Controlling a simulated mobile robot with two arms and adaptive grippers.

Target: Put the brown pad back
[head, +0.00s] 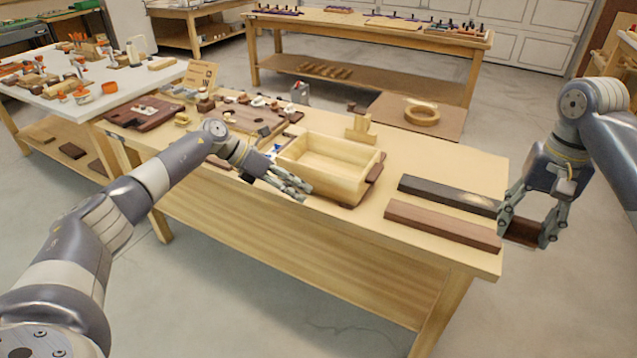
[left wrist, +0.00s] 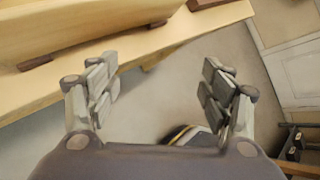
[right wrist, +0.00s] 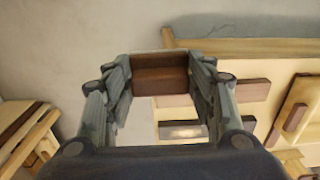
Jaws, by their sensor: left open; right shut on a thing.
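The brown pad (head: 524,233) is a dark reddish-brown block. My right gripper (head: 527,226) is shut on it and holds it just off the right end of the bench, apart from the bars there. In the right wrist view the pad (right wrist: 160,76) spans the gap between the two fingers. My left gripper (head: 298,187) is open and empty at the bench's front edge, in front of the wooden box. The left wrist view shows its fingers wide apart with nothing between them.
A dark bar (head: 449,196) and a brown bar (head: 442,225) lie side by side at the bench's right end. An open, empty-looking wooden box (head: 321,184) stands mid-bench on a brown board. A wooden ring (head: 421,115) lies behind. Small parts crowd the left.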

